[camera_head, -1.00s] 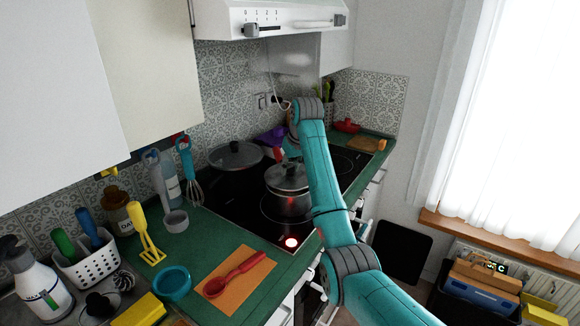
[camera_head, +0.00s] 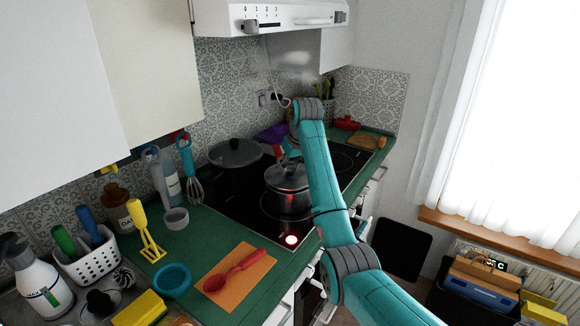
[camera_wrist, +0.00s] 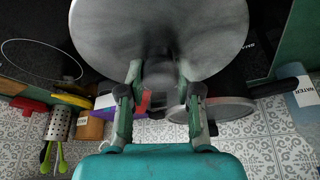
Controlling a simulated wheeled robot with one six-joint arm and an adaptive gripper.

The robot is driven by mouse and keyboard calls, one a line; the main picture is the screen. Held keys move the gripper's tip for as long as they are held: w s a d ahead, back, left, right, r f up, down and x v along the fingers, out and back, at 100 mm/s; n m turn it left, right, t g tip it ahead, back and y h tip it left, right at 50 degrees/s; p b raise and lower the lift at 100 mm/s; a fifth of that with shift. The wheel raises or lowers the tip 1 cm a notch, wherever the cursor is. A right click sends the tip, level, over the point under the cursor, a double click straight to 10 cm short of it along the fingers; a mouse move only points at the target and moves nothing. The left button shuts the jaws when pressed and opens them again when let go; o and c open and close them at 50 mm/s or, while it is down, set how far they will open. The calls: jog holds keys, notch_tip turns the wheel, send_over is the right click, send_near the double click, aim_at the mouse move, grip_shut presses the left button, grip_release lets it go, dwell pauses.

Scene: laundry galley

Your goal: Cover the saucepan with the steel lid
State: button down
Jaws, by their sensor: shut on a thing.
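The steel lid (camera_wrist: 160,30) fills the upper middle of the wrist view. My gripper (camera_wrist: 158,100) is shut on its knob, which shows blurred between the fingers.
A whisk (camera_head: 190,170) hangs left. A red spoon (camera_head: 240,272) lies on an orange mat in front. The range hood (camera_head: 285,18) is overhead.

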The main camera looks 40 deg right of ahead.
jog(key=shift+f, duration=0.7)
jog(key=c, duration=0.7)
grip_release()
jog(key=shift+r, duration=0.15)
jog(key=shift+r, duration=2.85)
